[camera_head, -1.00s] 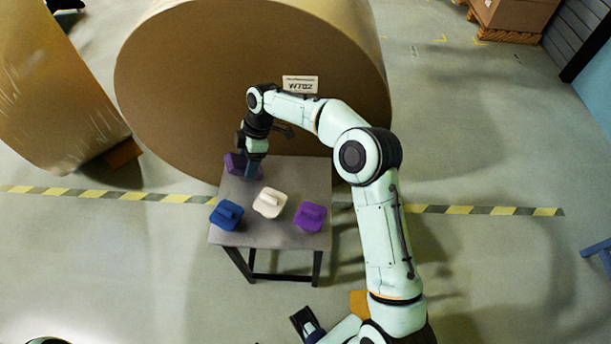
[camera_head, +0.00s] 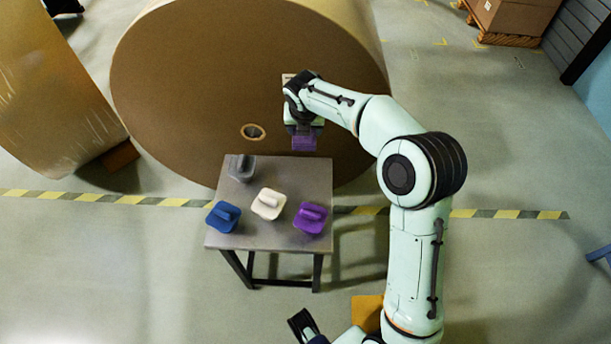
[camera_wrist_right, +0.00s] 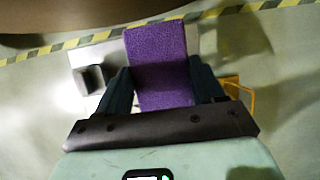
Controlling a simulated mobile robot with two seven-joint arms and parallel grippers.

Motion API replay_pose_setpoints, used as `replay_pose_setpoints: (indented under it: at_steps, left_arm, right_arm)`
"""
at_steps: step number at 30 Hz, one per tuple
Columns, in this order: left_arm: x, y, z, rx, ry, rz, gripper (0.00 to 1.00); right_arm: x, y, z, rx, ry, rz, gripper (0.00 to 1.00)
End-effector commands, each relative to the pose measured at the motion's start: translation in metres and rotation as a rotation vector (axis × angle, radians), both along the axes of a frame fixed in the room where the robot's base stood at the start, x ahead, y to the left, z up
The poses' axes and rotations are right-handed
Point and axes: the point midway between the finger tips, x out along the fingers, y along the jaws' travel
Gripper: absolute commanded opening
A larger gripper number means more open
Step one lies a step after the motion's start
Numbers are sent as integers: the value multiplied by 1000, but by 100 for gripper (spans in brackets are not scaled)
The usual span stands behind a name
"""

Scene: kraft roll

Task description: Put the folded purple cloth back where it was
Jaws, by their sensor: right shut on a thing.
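My right gripper (camera_head: 303,131) is shut on the folded purple cloth (camera_head: 303,143) and holds it in the air off the table's far right corner, in front of the big roll. In the right wrist view the cloth (camera_wrist_right: 160,65) sits between both fingers (camera_wrist_right: 160,85), flat and textured. A grey piece (camera_head: 241,168) with a raised part stands bare at the table's back left; it also shows in the right wrist view (camera_wrist_right: 92,78). A second purple thing (camera_head: 309,219) lies at the table's right front. My left gripper (camera_head: 303,325) is low at the bottom edge, partly cut off.
The small table (camera_head: 280,180) also bears a blue thing (camera_head: 222,216) and a white thing (camera_head: 268,204), each with a raised top. Its back right is free. A huge kraft roll (camera_head: 190,90) stands close behind the table.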

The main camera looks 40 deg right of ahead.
Motion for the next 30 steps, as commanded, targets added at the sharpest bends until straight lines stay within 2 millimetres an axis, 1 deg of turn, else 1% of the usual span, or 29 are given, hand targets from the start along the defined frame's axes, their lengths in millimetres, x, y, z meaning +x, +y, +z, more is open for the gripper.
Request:
replay_pose_setpoints:
  at_steps: [2, 5, 12, 15, 18, 21, 26, 30]
  left_arm:
    - [1, 0, -3, 0, -3, 1, 42]
    - [2, 0, -7, 1, -9, 3, 42]
    - [7, 1, -19, 5, -27, 7, 42]
    - [8, 1, -23, 6, -34, 8, 42]
    - [10, 0, -26, 7, -39, 9, 42]
    - [11, 0, -27, 7, -43, 9, 42]
    - [12, 0, -28, 7, -46, 10, 42]
    - [14, 0, -33, 8, -52, 11, 42]
  right_arm:
    - [-2, -2, -11, -2, 1, 6, 44]
    - [-2, -2, -34, -2, 3, 7, 44]
    - [-2, -1, -101, -1, 4, 5, 44]
    - [-2, -1, -125, 0, 1, 5, 44]
    - [-2, -1, -143, -1, 2, 6, 44]
    - [-1, -1, -152, -1, -2, 4, 44]
    - [-1, -1, -162, -1, 0, 4, 44]
    - [-1, -1, -183, 0, 0, 4, 44]
